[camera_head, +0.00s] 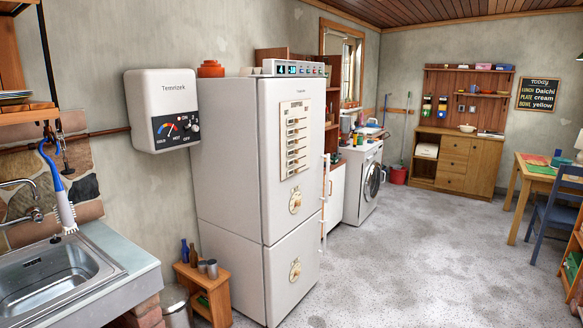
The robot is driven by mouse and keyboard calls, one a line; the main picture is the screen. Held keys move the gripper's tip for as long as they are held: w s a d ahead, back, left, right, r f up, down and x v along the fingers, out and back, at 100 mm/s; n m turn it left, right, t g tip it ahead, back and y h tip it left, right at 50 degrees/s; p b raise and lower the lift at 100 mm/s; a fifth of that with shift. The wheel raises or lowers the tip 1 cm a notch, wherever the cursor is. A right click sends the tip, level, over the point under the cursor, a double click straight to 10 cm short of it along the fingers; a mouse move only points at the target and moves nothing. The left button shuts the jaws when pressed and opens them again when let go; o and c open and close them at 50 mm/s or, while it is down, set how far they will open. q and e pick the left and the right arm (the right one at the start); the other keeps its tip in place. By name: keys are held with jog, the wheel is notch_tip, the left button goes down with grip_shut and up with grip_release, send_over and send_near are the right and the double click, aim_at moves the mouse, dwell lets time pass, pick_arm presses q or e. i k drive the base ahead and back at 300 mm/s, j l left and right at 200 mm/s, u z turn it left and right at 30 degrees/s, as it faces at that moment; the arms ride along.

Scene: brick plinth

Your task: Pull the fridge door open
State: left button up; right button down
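The fridge (232,160) is a tall white two-door unit standing against the left wall. Its upper door (275,200) carries a cream panel with several small items and a round emblem. The lower door (285,285) has another round emblem. Both doors look shut. A light vertical handle (326,178) is on the right edge of the upper door, and another handle (322,235) is on the lower door. Neither of my grippers shows in this view.
A sink (50,275) and a small wooden stool (205,290) with bottles and cans stand left of the fridge. A washing machine (360,185) stands behind it to the right. A table (525,190) and blue chair (552,215) are at the right. The grey floor in front is clear.

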aim_at(279, 100)
jog(key=i, duration=0.55)
jog(key=i+l+u, duration=0.1)
jog(key=i, duration=0.4)
jog(key=i+l, duration=0.1)
jog(key=i, duration=0.45)
jog(key=i+l+u, duration=0.1)
jog(key=i, duration=0.45)
jog(key=i+l+u, duration=0.1)
jog(key=i, duration=0.4)
